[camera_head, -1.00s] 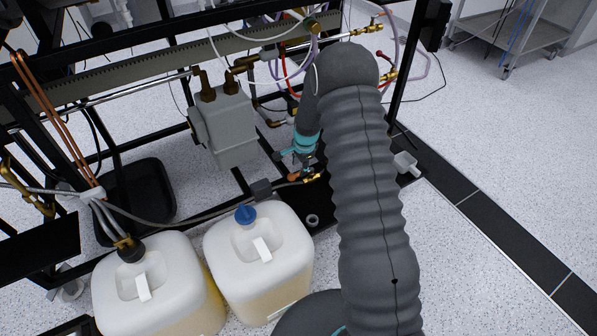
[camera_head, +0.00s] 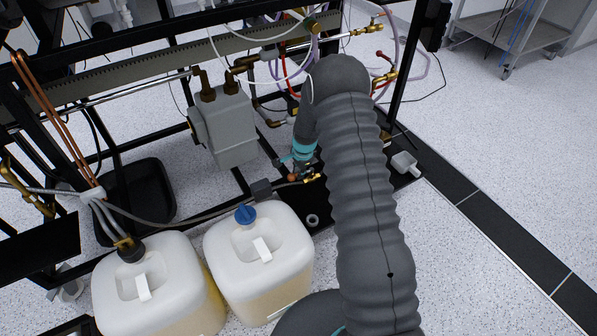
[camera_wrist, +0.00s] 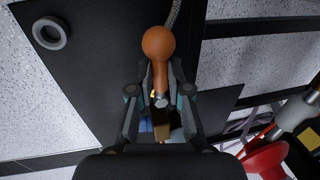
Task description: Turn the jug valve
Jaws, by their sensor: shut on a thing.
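The jug valve shows in the head view as a small brass fitting (camera_head: 312,177) with an orange handle (camera_head: 292,177), at the end of a grey hose behind the right jug. In the wrist view the handle's round orange knob (camera_wrist: 158,43) sticks out past my fingertips, with its narrower stem between them. My gripper (camera_wrist: 159,80) is shut on the valve handle. In the head view my gripper (camera_head: 295,168) is small and partly hidden by the handle area and my wrist. The valve body under the fingers is mostly hidden in the wrist view.
Two white jugs, one with a blue cap (camera_head: 245,214) and one with tubes (camera_head: 130,250), stand at the front left. A grey box (camera_head: 224,128) with brass pipes hangs on the black frame. A red knob (camera_wrist: 265,163) lies at the lower right of the wrist view.

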